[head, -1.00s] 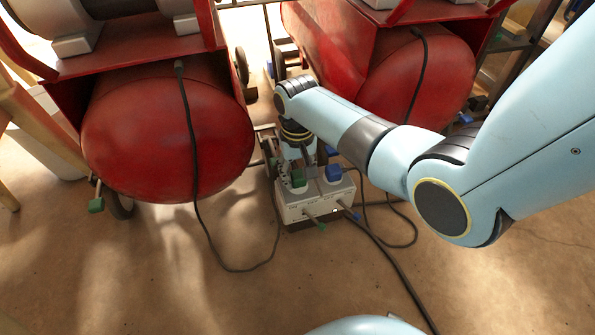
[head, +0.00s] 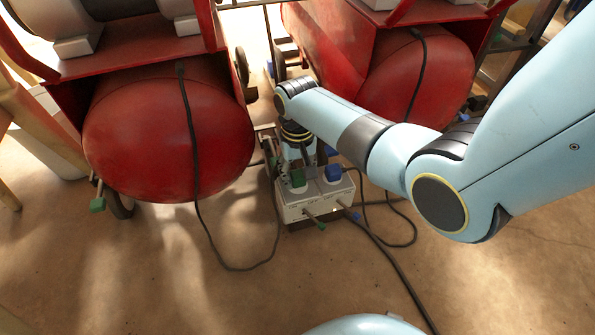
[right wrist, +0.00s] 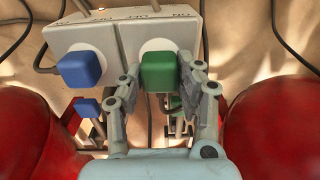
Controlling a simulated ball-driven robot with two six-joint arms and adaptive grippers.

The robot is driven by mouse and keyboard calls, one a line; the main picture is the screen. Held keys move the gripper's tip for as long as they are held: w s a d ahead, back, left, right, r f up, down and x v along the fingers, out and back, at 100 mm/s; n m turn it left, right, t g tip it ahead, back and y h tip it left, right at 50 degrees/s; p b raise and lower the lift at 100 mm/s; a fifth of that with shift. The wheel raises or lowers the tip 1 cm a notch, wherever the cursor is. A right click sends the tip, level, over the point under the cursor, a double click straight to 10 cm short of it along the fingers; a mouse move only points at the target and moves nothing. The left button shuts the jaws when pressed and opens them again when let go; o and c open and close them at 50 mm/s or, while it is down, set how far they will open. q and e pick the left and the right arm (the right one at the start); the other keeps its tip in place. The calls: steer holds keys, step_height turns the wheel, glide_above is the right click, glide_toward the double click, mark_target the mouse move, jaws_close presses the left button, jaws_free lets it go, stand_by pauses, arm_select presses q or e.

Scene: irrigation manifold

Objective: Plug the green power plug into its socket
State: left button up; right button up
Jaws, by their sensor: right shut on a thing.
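The green power plug (head: 298,178) is at the left of the top of a white socket box (head: 306,207). In the right wrist view the green plug (right wrist: 160,72) sits between the two fingers of my right gripper (right wrist: 160,80), which is shut on it. The plug is over a round pale socket face (right wrist: 157,48) on the box; how deep it sits I cannot tell. A blue plug (head: 333,173) is beside it on the box, and it also shows in the right wrist view (right wrist: 81,70). My left gripper is out of view.
Red tanks (head: 168,135) (head: 410,85) stand left and right behind the box. Dark cables (head: 385,255) run over the floor around it. Green-tipped (head: 97,205) and blue-tipped (right wrist: 88,106) levers stick out nearby. The floor in front is mostly clear.

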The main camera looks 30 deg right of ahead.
mark_target(298, 173)
steer(key=shift+f+b, duration=0.35)
steer(key=shift+f, duration=0.25)
stand_by(0.3)
steer(key=o, duration=1.2)
steer(key=shift+c, duration=0.2)
step_height(298, 173, up, 12)
steer(key=shift+s+f, duration=0.1)
